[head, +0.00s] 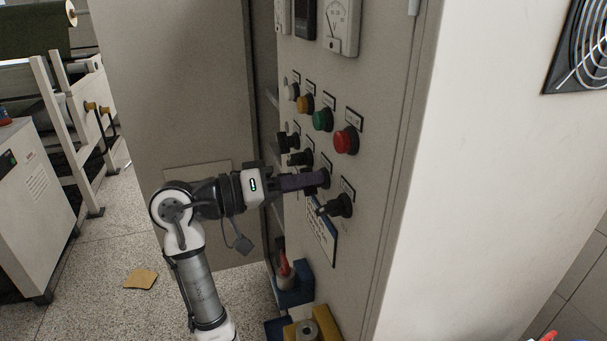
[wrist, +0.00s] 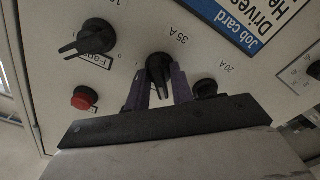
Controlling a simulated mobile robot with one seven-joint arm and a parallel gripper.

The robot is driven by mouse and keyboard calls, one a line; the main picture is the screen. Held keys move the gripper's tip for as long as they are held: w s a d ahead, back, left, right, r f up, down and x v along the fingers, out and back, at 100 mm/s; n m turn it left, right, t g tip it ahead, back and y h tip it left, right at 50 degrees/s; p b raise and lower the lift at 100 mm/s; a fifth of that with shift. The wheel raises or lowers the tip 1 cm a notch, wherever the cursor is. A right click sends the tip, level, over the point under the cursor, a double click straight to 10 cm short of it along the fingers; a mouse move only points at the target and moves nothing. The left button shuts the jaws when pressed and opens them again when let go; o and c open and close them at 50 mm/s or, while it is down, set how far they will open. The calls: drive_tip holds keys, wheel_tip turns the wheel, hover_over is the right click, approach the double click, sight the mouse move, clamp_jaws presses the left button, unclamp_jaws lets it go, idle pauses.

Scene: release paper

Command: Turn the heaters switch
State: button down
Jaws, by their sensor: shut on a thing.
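The control panel (head: 372,190) carries a slanted row of black rotary switches below a row of coloured buttons. My gripper (head: 312,180) reaches from the left to the third switch in that row. In the wrist view my gripper (wrist: 158,88) has its purple fingers on both sides of this black switch (wrist: 159,68), shut on its handle. The switch has "35 A" printed near it; its name label is not readable. The neighbouring switch (wrist: 95,38), labelled "Fans", is free; it also shows in the head view (head: 340,206).
The open cabinet door (head: 175,90) stands behind my arm. Blue and yellow bins (head: 300,330) sit low by the cabinet. A blue-edged job card (head: 321,232) hangs below the switches.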

drive_tip(key=shift+n, duration=0.4)
drive_tip(key=c, duration=1.5)
unclamp_jaws()
drive_tip(key=shift+a, duration=0.15)
drive_tip(key=b+v, duration=0.3)
drive_tip(key=v, duration=1)
drive_tip(key=shift+s+a, duration=0.15)
drive_tip(key=shift+a, duration=0.15)
